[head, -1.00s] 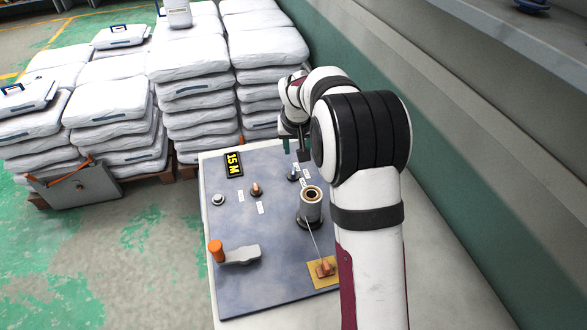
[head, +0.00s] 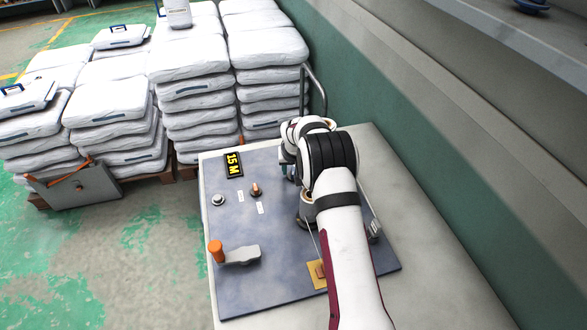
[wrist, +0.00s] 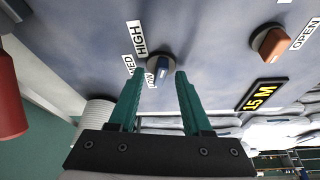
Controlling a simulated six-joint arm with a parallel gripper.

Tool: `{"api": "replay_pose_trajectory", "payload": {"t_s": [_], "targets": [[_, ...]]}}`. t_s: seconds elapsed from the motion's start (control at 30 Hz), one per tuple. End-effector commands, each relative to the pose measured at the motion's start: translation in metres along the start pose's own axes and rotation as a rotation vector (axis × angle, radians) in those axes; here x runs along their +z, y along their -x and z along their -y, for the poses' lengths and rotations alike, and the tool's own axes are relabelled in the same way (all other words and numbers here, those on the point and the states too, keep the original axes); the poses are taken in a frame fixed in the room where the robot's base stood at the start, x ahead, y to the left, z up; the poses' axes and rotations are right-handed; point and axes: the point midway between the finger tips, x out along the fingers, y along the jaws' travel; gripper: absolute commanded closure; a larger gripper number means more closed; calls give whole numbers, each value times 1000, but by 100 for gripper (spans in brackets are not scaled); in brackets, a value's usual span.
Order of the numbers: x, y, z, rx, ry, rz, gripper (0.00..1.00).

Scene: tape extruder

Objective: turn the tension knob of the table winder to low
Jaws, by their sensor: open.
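In the head view my arm hides the knob and most of the gripper.
An orange knob (wrist: 270,43) sits beside an OPEN label, near the 15 M display (head: 233,164). An orange-handled crank (head: 238,254) is at the panel's front left. My arm partly covers the spool and orange guide (head: 319,271). Stacked white sacks (head: 195,90) stand behind the table.

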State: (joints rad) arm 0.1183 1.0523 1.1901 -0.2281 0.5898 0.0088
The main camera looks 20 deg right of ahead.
Motion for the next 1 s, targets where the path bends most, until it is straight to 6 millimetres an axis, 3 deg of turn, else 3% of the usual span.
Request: {"api": "replay_pose_trajectory", "payload": {"t_s": [0.07, 0.3, 0.37, 0.77, 1.0], "targets": [[0, 0, 0, 0, 0, 0, 51], [0, 0, 0, 0, 0, 0, 92], [0, 0, 0, 0, 0, 0, 100], [0, 0, -1, -4, 13, 0, 100], [0, 0, -2, -43, 107, 0, 100]]}}
